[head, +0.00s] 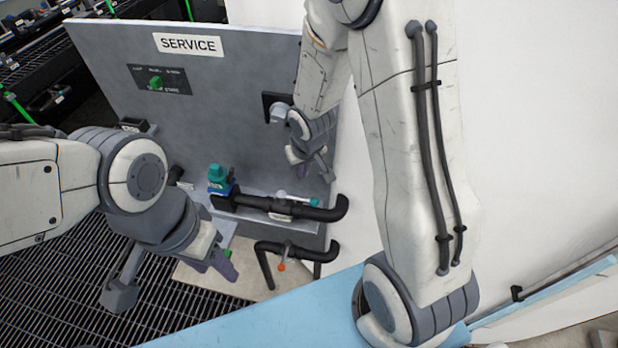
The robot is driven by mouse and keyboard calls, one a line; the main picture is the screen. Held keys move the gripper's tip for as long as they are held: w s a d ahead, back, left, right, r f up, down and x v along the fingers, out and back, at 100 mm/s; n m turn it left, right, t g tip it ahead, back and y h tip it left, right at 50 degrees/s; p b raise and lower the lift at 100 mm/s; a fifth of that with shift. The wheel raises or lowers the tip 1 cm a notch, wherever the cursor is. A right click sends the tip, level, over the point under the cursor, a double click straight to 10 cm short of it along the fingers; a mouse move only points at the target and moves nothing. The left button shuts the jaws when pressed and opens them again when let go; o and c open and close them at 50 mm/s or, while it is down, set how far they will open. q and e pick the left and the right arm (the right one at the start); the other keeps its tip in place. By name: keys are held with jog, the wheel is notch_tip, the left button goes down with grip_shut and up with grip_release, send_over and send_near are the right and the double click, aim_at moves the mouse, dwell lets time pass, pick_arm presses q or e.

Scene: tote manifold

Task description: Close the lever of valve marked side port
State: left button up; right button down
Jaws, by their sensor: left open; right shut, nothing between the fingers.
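A small valve lever with a pale handle and teal end (293,198) sits on the upper black pipe (262,203), low on the grey panel. A lower black pipe (295,250) carries a small fitting with an orange tip (281,266). A blue and teal valve-like part (219,180) stands at the upper pipe's left end. Any side port marking is too small to read. My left gripper (172,279) is open, left of the lower pipe and apart from it. My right gripper (327,174) is shut and empty, just above and right of the pale lever.
The upright grey panel (230,80) has a SERVICE sign (187,44) and a dark plate with a green knob (156,82). A dark grating floor (60,270) lies at left, and a blue edge (250,325) runs along the front. My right arm covers the panel's right side.

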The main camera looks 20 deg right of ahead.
aim_at(298, 199)
jog(key=shift+m, duration=0.4)
jog(key=b+x, duration=0.2)
jog(key=x, duration=0.2)
jog(key=d+b+x, duration=0.1)
jog(key=b+x, duration=0.1)
jog(key=x, duration=0.2)
jog(key=w+d+b+x, duration=0.1)
jog(key=b+x, duration=0.1)
jog(key=x, duration=0.3)
jog(key=shift+d+r, duration=0.1)
jog(key=shift+d, duration=0.15)
jog(key=s, duration=0.2)
jog(key=s+r+p, duration=0.1)
jog(key=s, duration=0.1)
jog(key=shift+r, duration=0.25)
